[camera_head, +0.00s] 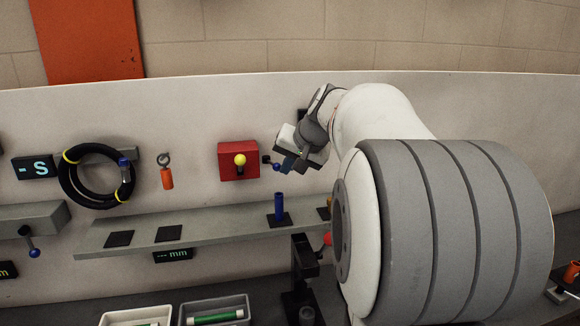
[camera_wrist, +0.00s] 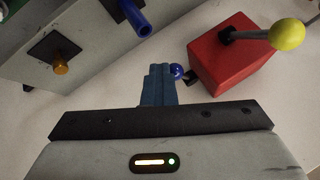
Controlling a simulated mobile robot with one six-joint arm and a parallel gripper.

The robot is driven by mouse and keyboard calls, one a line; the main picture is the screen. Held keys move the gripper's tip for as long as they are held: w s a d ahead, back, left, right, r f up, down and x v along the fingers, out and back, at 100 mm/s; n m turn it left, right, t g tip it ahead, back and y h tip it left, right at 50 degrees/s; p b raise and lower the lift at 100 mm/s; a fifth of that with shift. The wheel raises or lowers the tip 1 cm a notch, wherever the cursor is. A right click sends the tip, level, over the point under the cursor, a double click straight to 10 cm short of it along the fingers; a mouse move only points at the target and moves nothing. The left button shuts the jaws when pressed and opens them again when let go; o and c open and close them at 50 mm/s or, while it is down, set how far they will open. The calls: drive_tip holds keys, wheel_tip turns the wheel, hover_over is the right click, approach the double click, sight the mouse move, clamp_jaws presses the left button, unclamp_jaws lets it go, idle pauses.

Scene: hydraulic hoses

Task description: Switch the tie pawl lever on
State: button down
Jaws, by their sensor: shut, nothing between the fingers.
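My gripper (camera_head: 288,164) is shut and empty, with its blue fingers together in front of the wall panel. In the wrist view the fingertips (camera_wrist: 158,72) are right beside a small lever with a blue ball (camera_wrist: 178,71); I cannot tell if they touch. This lever (camera_head: 276,167) has a dark mount just right of a red box (camera_head: 239,161). The red box carries a lever with a yellow ball (camera_head: 240,160), which sticks out toward the camera in the wrist view (camera_wrist: 286,34). No readable label shows which one is the tie pawl lever.
A grey shelf (camera_head: 200,232) runs below, with an upright blue tube (camera_head: 280,207) close under my gripper. A black hose coil (camera_head: 75,185) and an orange tag (camera_head: 167,178) hang to the left. Another blue-ball lever (camera_head: 33,252) is at far left.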

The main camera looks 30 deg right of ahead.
drive_tip(key=s+d+r+b, duration=0.3)
drive_tip(key=s+r, duration=0.3)
drive_tip(key=s, duration=0.3)
drive_tip(key=shift+d+r, duration=0.4)
drive_tip(key=shift+d, duration=0.05)
drive_tip(key=s+a+f+n+g, duration=0.1)
drive_tip(key=s+a+f+n, duration=0.1)
drive_tip(key=s+a+f, duration=0.3)
drive_tip(key=s+a+f+n+g+h, duration=0.1)
drive_tip(key=s+a+f, duration=0.5)
drive_tip(key=f, duration=0.7)
drive_tip(key=s+a+f+n+g, duration=0.2)
drive_tip(key=s+a+f, duration=0.3)
drive_tip(key=a+f, duration=0.3)
drive_tip(key=shift+s+f+n+g+h, duration=0.3)
drive_tip(key=shift+f+n, duration=0.15)
drive_tip(key=shift+n, duration=0.35)
